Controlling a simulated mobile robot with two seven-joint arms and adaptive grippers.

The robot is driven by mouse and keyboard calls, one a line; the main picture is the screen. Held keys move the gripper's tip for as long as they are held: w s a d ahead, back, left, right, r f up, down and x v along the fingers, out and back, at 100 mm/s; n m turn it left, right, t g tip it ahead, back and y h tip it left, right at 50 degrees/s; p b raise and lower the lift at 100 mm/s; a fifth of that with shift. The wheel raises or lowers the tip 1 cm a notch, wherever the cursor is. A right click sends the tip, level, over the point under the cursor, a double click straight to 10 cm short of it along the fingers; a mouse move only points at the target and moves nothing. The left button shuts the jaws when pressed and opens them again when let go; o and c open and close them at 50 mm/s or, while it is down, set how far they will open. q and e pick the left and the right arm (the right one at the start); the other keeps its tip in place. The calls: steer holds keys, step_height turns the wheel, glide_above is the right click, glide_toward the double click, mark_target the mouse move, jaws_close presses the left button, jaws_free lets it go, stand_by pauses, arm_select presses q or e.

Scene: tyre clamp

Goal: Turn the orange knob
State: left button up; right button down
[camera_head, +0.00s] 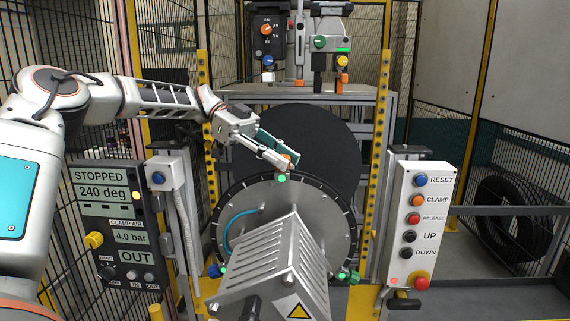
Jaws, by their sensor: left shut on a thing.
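The orange knob (288,158) sits at the top rim of the round grey clamp disc (315,215), just above a small green light (282,178). My left gripper (284,157) reaches in from the left and its fingers are shut on the orange knob. The fingers hide most of the knob, so its turn angle cannot be read. A blue knob (215,270) is at the disc's lower left and a green knob (350,277) at its lower right. My right gripper is not in view.
A left panel (112,225) reads STOPPED, 240 deg, 4.0 bar and OUT. A white button box (415,225) stands at right. A vented grey housing (270,270) stands before the disc. A dark round plate (325,140) is behind it. Yellow posts (379,140) flank the disc.

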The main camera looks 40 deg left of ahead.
arm_select(q)
steer(key=shift+f, duration=0.2)
steer(key=o, duration=1.1)
steer(key=shift+r, duration=0.1)
steer(key=shift+v, duration=3.75)
steer(key=shift+r, duration=0.1)
